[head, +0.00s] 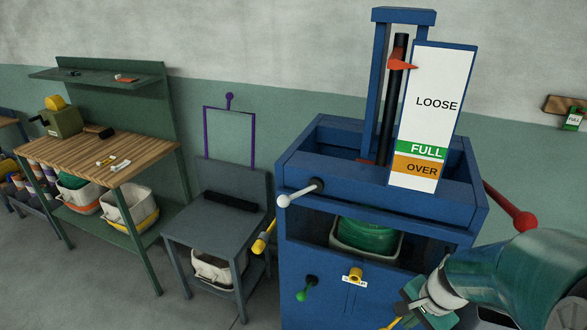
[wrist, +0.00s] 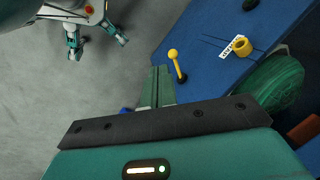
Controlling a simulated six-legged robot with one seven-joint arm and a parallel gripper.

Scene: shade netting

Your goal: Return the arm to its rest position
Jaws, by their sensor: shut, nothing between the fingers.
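My arm comes in from the lower right of the head view, with my gripper (head: 408,312) low in front of the blue press cabinet (head: 335,262). In the wrist view the two green fingers of my gripper (wrist: 160,72) lie together, shut and empty. A yellow ball-ended lever (wrist: 173,56) on the blue panel appears just beside the fingertips in that view; I cannot tell whether they touch. A yellow knob (head: 355,274) with a white label sits on the cabinet front, and it also shows in the wrist view (wrist: 242,46).
The press carries a LOOSE/FULL/OVER board (head: 432,75), a white-knobbed handle (head: 284,201), a red-knobbed handle (head: 524,221) and a green-knobbed lever (head: 302,295). Green netting (head: 366,236) sits in a bin inside. A grey stand (head: 215,228) and wooden-topped bench (head: 100,155) are left. Floor shows in front.

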